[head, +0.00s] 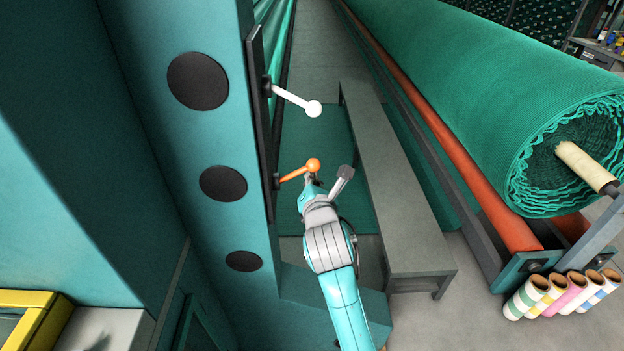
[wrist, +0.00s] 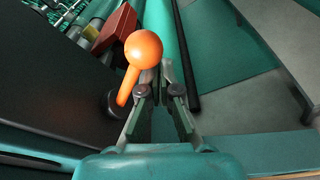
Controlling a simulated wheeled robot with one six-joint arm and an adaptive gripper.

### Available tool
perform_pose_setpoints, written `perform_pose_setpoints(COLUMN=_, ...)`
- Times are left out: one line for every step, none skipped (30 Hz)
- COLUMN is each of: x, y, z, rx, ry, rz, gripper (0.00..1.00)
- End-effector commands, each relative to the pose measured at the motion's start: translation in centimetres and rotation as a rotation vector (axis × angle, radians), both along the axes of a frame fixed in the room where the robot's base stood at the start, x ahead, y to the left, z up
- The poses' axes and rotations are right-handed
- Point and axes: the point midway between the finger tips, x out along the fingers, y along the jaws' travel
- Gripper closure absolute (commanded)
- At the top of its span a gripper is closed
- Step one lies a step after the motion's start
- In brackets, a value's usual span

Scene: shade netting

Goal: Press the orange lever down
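The orange lever (head: 296,174) sticks out to the right from a dark upright plate on the teal machine post, its ball end slightly raised. It also shows in the wrist view (wrist: 144,50), with its ball large and its shaft running down-left to a dark pivot. My gripper (head: 312,181) is just below the ball in the head view. In the wrist view, my gripper (wrist: 158,76) has its fingers drawn close together, empty, beside and right of the lever. The ball covers part of the area by the fingertips, so I cannot tell whether they touch it.
A white lever (head: 300,101) sticks out higher on the same plate (head: 261,120). A grey bench (head: 390,190) stands to the right. Beyond it is a large green netting roll (head: 490,80) with an orange bar (head: 450,150).

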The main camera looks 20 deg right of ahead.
Motion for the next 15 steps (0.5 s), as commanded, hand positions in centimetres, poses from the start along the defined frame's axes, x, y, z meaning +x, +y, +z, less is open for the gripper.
perform_pose_setpoints(x=0.0, y=-0.4, z=1.1, rx=-0.004, ry=-0.023, rz=-0.008, gripper=1.00)
perform_pose_setpoints(x=0.0, y=-0.4, z=1.1, rx=-0.004, ry=-0.023, rz=-0.008, gripper=1.00)
perform_pose_setpoints(x=0.0, y=-0.4, z=1.1, rx=-0.005, ry=-0.024, rz=-0.009, gripper=1.00)
perform_pose_setpoints(x=0.0, y=-0.4, z=1.1, rx=-0.005, ry=-0.024, rz=-0.009, gripper=1.00)
perform_pose_setpoints(x=0.0, y=-0.4, z=1.1, rx=-0.005, ry=-0.024, rz=-0.008, gripper=1.00)
perform_pose_setpoints(x=0.0, y=-0.4, z=1.1, rx=-0.005, ry=-0.024, rz=-0.009, gripper=1.00)
perform_pose_setpoints(x=0.0, y=-0.4, z=1.0, rx=-0.005, ry=-0.024, rz=-0.009, gripper=1.00)
perform_pose_setpoints(x=0.1, y=-0.4, z=0.8, rx=-0.005, ry=-0.024, rz=-0.009, gripper=1.00)
perform_pose_setpoints(x=0.1, y=-0.4, z=0.6, rx=-0.004, ry=-0.022, rz=-0.009, gripper=1.00)
perform_pose_setpoints(x=0.2, y=-0.3, z=0.3, rx=-0.005, ry=-0.021, rz=-0.008, gripper=1.00)
perform_pose_setpoints(x=0.3, y=-0.3, z=0.0, rx=-0.005, ry=-0.021, rz=-0.009, gripper=1.00)
perform_pose_setpoints(x=0.4, y=-0.2, z=-0.5, rx=-0.006, ry=-0.019, rz=-0.009, gripper=1.00)
perform_pose_setpoints(x=0.6, y=-0.1, z=-1.0, rx=-0.005, ry=-0.016, rz=-0.008, gripper=1.00)
perform_pose_setpoints(x=0.7, y=0.0, z=-1.5, rx=-0.004, ry=-0.013, rz=-0.006, gripper=1.00)
perform_pose_setpoints(x=0.8, y=0.1, z=-2.1, rx=-0.004, ry=-0.010, rz=-0.005, gripper=1.00)
